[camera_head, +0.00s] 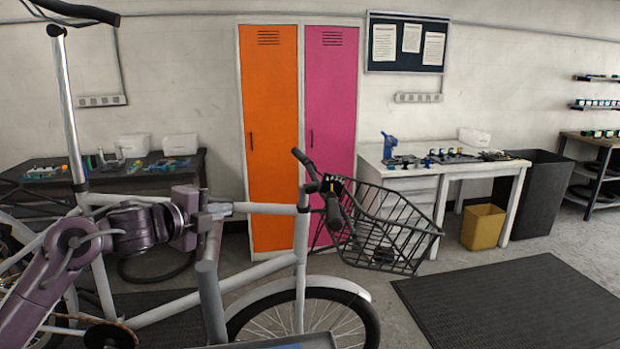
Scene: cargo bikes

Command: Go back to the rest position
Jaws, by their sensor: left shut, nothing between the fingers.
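My left arm, purple and grey, comes in from the lower left. Its gripper (222,210) points right and is shut and empty, in front of the white bike frame (262,208). The fingertips overlap the top tube in the picture; I cannot tell whether they touch it. My right gripper is not in view.
The bike has a black wire basket (385,228), a handlebar (333,205) and a seat post (68,105) close around my left arm. Behind stand orange (272,130) and pink lockers (328,130) and a white desk (440,180). A dark mat (510,300) lies clear at the right.

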